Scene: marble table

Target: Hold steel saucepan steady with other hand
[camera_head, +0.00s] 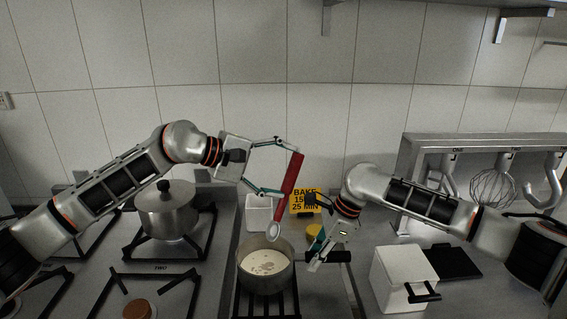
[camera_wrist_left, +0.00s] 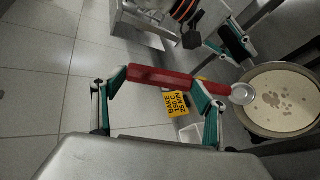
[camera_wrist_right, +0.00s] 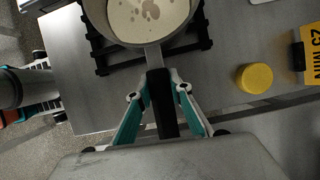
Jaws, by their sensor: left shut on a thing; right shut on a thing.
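The steel saucepan (camera_head: 265,284) stands on a black grate in the head view, with a creamy liquid and darker bits inside. It also shows in the left wrist view (camera_wrist_left: 248,118) and the right wrist view (camera_wrist_right: 166,38). My right gripper (camera_wrist_right: 160,98) is shut on the saucepan's black handle (camera_wrist_right: 162,104). In the head view that gripper (camera_head: 318,262) is right of the pan. My left gripper (camera_head: 287,168) is shut on a red-handled spoon (camera_head: 292,174) and holds it tilted above the pan. The spoon's metal bowl (camera_wrist_left: 242,94) is over the pan's near rim in the left wrist view.
A lidded pot (camera_head: 166,212) stands on the stove at left. A white box (camera_head: 398,280) is at right. Whisk and hooks hang from a rack (camera_head: 480,140).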

